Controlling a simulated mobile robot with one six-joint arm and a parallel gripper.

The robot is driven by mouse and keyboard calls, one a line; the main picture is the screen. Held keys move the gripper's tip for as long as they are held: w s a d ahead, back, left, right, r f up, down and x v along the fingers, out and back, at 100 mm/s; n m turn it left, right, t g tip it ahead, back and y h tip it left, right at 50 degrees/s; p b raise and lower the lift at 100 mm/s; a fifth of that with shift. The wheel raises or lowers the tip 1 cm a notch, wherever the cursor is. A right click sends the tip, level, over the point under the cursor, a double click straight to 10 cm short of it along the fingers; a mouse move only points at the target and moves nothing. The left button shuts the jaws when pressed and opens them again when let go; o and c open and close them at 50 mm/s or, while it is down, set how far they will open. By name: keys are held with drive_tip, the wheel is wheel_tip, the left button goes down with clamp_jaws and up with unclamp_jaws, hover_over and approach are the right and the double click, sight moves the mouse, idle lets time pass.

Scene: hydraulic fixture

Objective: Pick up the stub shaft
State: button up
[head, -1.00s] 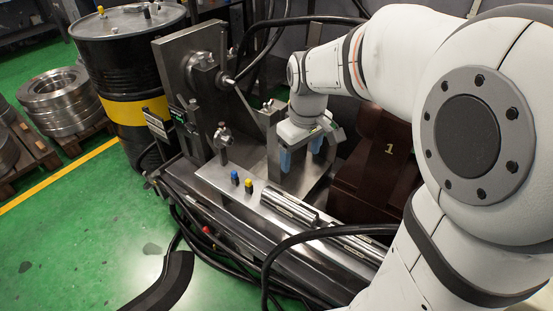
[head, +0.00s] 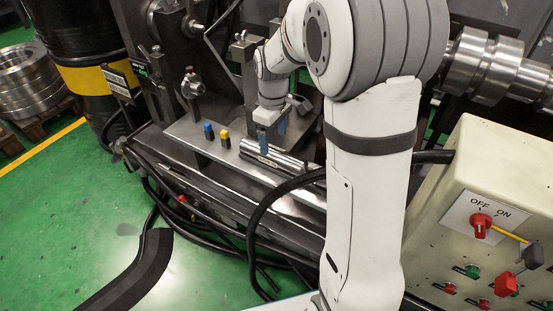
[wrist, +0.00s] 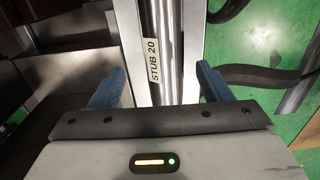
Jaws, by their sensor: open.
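The stub shaft (head: 275,160) is a shiny metal cylinder lying on the light metal bench top (head: 205,142). In the wrist view the shaft (wrist: 166,45) runs away between my fingers, with a white label reading "STUB 20" (wrist: 153,60) along its left side. My gripper (head: 272,133) is open and empty in the head view, pointing down at the shaft's end. In the wrist view my gripper (wrist: 160,86) has its blue fingers apart on either side of the shaft. I cannot tell the height left between fingertips and shaft. My arm hides part of the bench.
A small blue piece (head: 209,131) and a yellow piece (head: 225,138) stand left of the shaft. A clamp post (head: 193,90) rises behind them. A thick black hose (head: 255,215) loops in front. A beige control box (head: 490,200) stands at right. Green floor is open at left.

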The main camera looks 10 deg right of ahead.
sight(273, 149)
drive_tip(key=f+b, duration=0.1)
drive_tip(key=f, duration=0.1)
drive_tip(key=f+b, duration=0.2)
drive_tip(key=f, duration=0.1)
drive_tip(key=shift+s+a+f, duration=0.15)
drive_tip(key=shift+s, duration=0.05)
drive_tip(key=shift+c, duration=0.3)
drive_tip(key=c, duration=1.3)
wheel_tip(273, 149, up, 10)
drive_tip(key=p, duration=0.4)
drive_tip(key=shift+p, duration=0.35)
